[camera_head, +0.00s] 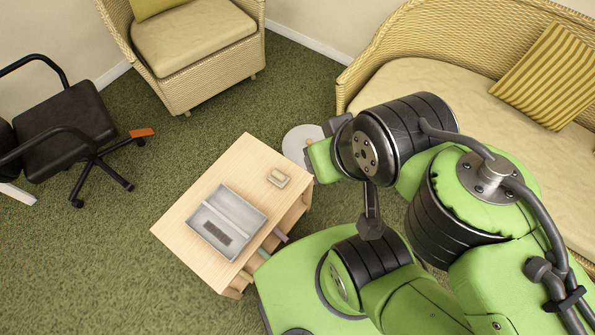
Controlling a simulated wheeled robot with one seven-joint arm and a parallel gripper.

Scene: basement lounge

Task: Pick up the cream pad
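A small cream block-like thing (278,178), which looks like the cream pad, lies on the light wooden table (178,222) near its right edge. It is apart from the grey case and nothing covers it. My green arm reaches in from the right. Its end, with my gripper (308,158), is just right of the table, close to the cream pad in the picture. Only a small grey part shows there and the fingers cannot be made out. I see nothing held.
A grey flat case (227,218) lies on the table. Coloured items sit on a shelf below. A round white disc (301,145) is behind the table. A wicker armchair (190,45), black office chair (65,125) and wicker sofa (425,85) stand around.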

